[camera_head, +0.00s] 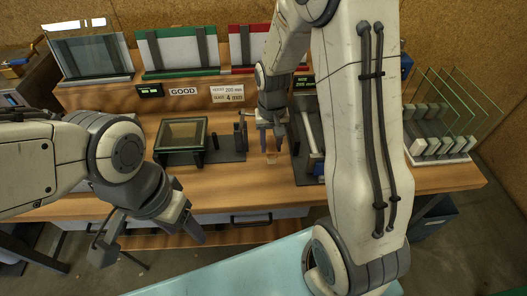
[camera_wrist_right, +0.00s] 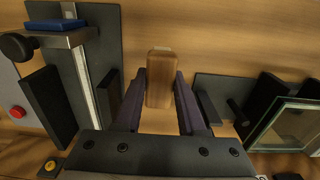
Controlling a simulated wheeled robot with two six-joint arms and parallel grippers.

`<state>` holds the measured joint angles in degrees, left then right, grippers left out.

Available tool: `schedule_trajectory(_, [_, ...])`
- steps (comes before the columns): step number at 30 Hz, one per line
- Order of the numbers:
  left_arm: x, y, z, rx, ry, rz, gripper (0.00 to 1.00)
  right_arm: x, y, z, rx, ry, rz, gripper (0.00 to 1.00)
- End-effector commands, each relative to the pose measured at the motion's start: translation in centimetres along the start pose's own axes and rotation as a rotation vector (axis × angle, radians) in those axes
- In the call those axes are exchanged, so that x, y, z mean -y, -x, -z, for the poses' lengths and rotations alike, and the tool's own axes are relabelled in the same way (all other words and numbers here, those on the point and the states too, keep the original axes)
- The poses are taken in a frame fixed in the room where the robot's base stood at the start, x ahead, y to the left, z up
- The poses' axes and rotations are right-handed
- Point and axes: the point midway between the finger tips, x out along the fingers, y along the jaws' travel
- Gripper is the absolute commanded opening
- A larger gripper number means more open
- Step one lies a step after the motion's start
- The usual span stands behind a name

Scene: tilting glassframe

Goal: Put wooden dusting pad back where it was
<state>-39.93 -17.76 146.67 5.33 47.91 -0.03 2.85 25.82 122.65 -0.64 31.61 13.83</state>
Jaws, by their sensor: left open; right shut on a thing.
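The wooden dusting pad (camera_wrist_right: 160,84) is a small brown block between the two dark fingers of my right gripper in the right wrist view. My right gripper (camera_head: 271,142) is shut on it and points down over the bench, between the glass frame fixture and the measuring fixture. In the head view the pad (camera_head: 272,157) shows only as a small, dim patch below the fingers. Whether it touches the bench is unclear. My left gripper (camera_head: 148,240) is open and empty, in front of the bench's front edge at the left.
The tilting glass frame (camera_head: 183,134) stands on a dark plate left of my right gripper. A fixture with a metal rail (camera_head: 308,127) lies close to its right. Glass sheets (camera_head: 445,105) stand in a rack at right. Bare wood (camera_head: 236,178) lies near the front edge.

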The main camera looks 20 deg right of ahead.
Motion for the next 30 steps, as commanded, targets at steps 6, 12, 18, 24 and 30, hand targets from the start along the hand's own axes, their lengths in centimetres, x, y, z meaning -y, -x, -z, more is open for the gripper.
schedule_trajectory(6, [0.0,0.6,0.0,0.0,0.0,0.0,0.6,2.0,-1.4,1.4,0.0,0.002,0.0,0.0])
schedule_trajectory(12, [-0.1,1.1,0.1,0.0,0.0,0.0,0.6,2.0,-3.9,1.4,0.005,0.0,-0.001,0.0])
schedule_trajectory(18, [-0.1,1.3,0.1,0.0,0.0,0.0,0.6,2.1,-5.5,1.5,-0.001,0.001,0.0,0.0])
schedule_trajectory(24, [-0.1,1.3,0.1,0.0,0.0,0.0,0.6,2.1,-5.5,1.5,-0.001,0.001,0.0,0.0])
schedule_trajectory(30, [-0.1,1.1,0.1,0.0,0.0,0.0,0.6,2.1,-5.8,1.4,-0.001,0.001,0.0,0.62])
